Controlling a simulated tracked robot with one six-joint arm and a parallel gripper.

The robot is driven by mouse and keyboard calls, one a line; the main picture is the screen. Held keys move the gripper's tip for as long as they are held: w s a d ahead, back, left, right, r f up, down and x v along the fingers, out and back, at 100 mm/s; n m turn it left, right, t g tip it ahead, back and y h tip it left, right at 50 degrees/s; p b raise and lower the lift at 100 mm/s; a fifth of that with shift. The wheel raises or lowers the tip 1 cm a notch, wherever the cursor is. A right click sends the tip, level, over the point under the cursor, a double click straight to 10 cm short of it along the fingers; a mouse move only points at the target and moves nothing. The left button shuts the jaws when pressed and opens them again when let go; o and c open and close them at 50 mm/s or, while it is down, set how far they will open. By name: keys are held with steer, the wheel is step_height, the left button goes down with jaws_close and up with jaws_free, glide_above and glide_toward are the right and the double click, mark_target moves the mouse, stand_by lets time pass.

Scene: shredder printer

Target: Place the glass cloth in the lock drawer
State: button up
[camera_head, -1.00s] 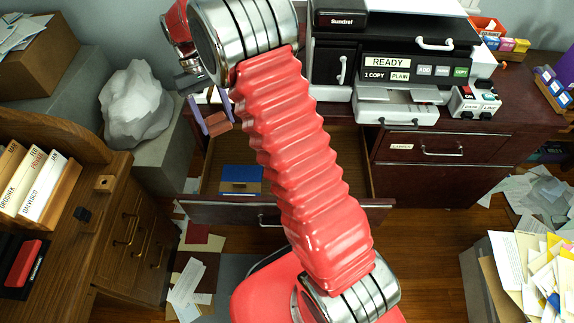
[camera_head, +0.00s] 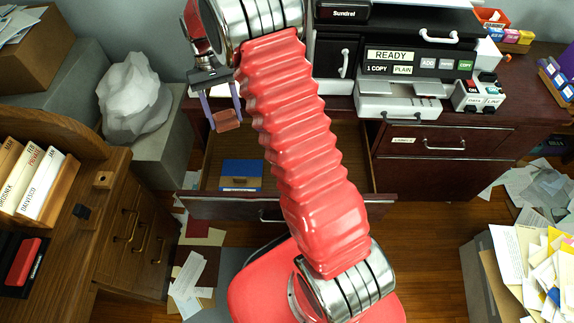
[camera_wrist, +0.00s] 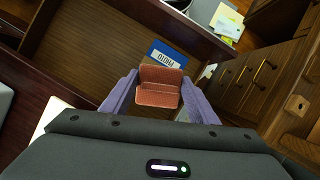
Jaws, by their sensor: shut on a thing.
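A folded reddish-brown cloth (camera_head: 228,122), which I take as the glass cloth, is pinched between the two purple fingers of my gripper (camera_head: 225,117). The cloth also shows in the wrist view (camera_wrist: 160,87), between both fingertips. An open desk drawer (camera_head: 228,208) with a wooden inside sits below, under the printer desk; I take it as the lock drawer, though no lock shows. My gripper hangs above the drawer's back left part in the head view. A blue packet (camera_head: 241,175) with lettering lies in the drawer; it also shows in the wrist view (camera_wrist: 166,54), just beyond the cloth.
The printer (camera_head: 420,65) stands on the dark desk. A closed labelled drawer (camera_head: 440,141) is at the right. A wooden cabinet (camera_head: 140,230) stands left, near a pale rock (camera_head: 134,93) on a grey block. Papers (camera_head: 190,275) litter the floor. The drawer floor is mostly bare.

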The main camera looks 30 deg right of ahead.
steer(key=s+d+f+m+t+y, duration=0.2)
steer(key=s+d+f+m+t, duration=0.5)
steer(key=s+d+f+m, duration=1.2)
steer(key=s+d+m, duration=0.1)
steer(key=s+m, duration=0.2)
steer(key=shift+s+m+y, duration=0.2)
steer(key=shift+m+y, duration=0.2)
steer(key=shift+f, duration=2.95)
steer(key=shift+f, duration=2.05)
steer(key=shift+f, duration=0.1)
